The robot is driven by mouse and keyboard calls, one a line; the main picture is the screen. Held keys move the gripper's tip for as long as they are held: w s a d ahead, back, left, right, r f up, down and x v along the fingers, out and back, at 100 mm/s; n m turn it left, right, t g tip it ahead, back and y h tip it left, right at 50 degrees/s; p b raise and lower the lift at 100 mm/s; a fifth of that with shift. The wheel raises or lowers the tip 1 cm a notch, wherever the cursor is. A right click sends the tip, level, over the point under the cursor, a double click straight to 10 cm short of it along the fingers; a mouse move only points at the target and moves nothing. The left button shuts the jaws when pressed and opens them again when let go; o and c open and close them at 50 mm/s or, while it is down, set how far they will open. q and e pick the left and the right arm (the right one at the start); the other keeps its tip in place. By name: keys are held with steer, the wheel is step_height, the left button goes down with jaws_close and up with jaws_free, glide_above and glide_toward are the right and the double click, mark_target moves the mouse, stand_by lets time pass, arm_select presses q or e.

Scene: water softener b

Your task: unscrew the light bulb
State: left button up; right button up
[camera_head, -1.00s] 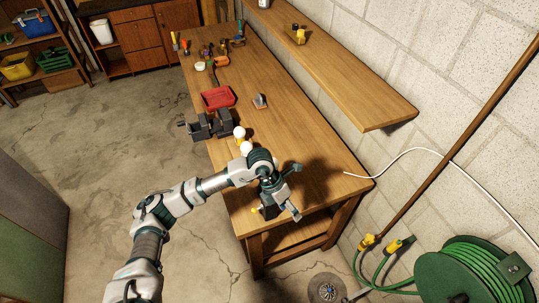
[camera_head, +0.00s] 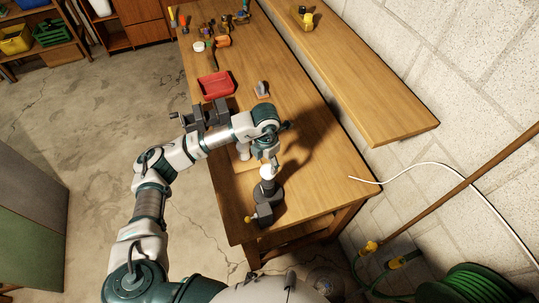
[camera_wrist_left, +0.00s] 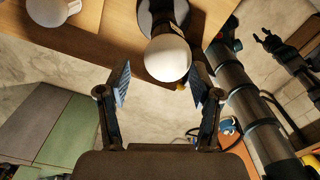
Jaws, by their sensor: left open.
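A round white bulb (camera_head: 268,171) sits upright in a dark lamp base (camera_head: 268,191) near the front end of the workbench. My left gripper (camera_head: 269,158) is over the bulb, pointing down, with its fingers small and partly hidden by the wrist. In the left wrist view, the left gripper (camera_wrist_left: 160,88) is open, its two blue-padded fingers apart. A second white bulb (camera_head: 243,152) is partly hidden behind my left arm; a white bulb also shows at upper left of the wrist view (camera_wrist_left: 53,10).
The wooden workbench (camera_head: 315,165) has a dark vise (camera_head: 205,116) on its left edge and a red tray (camera_head: 215,86) beyond. A grey block (camera_head: 262,89) stands right of the tray. A shelf (camera_head: 365,75) runs along the wall. A white cable (camera_head: 440,168) reaches the bench's right edge.

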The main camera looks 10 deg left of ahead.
mark_target(269, 169)
arm_select(q)
steer(key=f, duration=0.1)
steer(key=f+b, duration=0.1)
steer(key=s+d+f+b, duration=0.1)
steer(key=shift+f, duration=0.4)
steer(key=f, duration=0.1)
steer(key=f+b, duration=0.1)
steer(key=f, duration=0.1)
steer(key=f+b, duration=0.1)
steer(key=f, duration=0.1)
steer(key=shift+w+f, duration=0.1)
steer(key=shift+w, duration=0.2)
steer(key=shift+s+a, duration=0.1)
steer(key=shift+a, duration=0.05)
steer(key=shift+c, duration=1.2)
steer(key=c, duration=0.4)
steer(key=shift+c, duration=0.2)
arm_select(e)
steer(key=f, duration=0.1)
steer(key=s+f, duration=0.1)
steer(key=f, duration=0.1)
steer(key=s+f, duration=0.1)
steer(key=shift+s+d+f, duration=0.15)
steer(key=shift+d+f, duration=0.05)
steer(key=shift+d, duration=0.15)
